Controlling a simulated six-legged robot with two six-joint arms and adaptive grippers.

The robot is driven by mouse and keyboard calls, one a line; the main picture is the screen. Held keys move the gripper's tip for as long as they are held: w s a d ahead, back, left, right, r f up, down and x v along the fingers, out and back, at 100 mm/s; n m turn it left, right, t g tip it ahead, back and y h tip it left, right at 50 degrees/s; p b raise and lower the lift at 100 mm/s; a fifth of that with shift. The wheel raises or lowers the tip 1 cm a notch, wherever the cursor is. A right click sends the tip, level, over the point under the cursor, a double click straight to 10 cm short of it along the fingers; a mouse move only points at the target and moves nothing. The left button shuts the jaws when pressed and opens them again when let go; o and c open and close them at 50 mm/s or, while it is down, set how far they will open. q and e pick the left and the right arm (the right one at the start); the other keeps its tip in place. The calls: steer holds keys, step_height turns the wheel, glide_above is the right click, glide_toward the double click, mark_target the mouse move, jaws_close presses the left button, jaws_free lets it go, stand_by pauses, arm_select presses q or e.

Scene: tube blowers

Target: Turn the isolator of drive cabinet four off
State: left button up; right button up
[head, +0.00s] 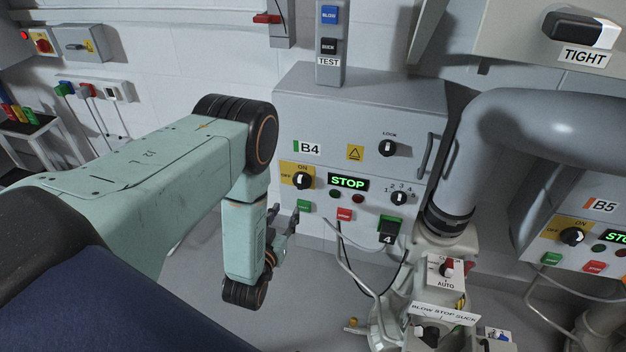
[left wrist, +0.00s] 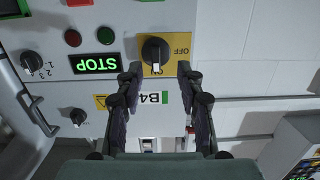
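The drive cabinet (head: 340,110) is grey and marked B4, with a "4" on a black box low on its front. Its isolator (head: 303,180) is a black knob on a yellow ON/OFF plate. In the upside-down left wrist view, the isolator knob (left wrist: 155,52) has its white mark pointing away from OFF's side, toward the cabinet's top, where ON is. My left gripper (head: 284,217) is below and left of the knob in the head view. In the wrist view its open fingers (left wrist: 158,82) stand either side of the knob, apparently not touching it. My right gripper is out of view.
A lit STOP display (head: 348,183), a LOCK knob (head: 387,147), a numbered selector (head: 398,198) and red and green buttons surround the isolator. A large grey pipe (head: 540,120) passes on the right. Cabinet B5 (head: 590,190) has a similar yellow-plated knob. Cables hang below.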

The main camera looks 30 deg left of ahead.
mark_target(299, 179)
arm_select(q)
steer(key=shift+t, duration=0.8)
steer(key=w+r, duration=0.1)
steer(key=w, duration=0.1)
steer(key=w+b, duration=0.1)
steer(key=w, duration=0.2)
steer(key=w+a+r+b, duration=0.1)
steer(key=w, duration=0.1)
steer(key=shift+w+r, duration=0.3)
steer(key=shift+r, duration=0.05)
steer(key=shift+w+a, duration=0.15)
steer(key=shift+w, duration=0.45)
steer(key=shift+c, duration=0.5)
jaws_close()
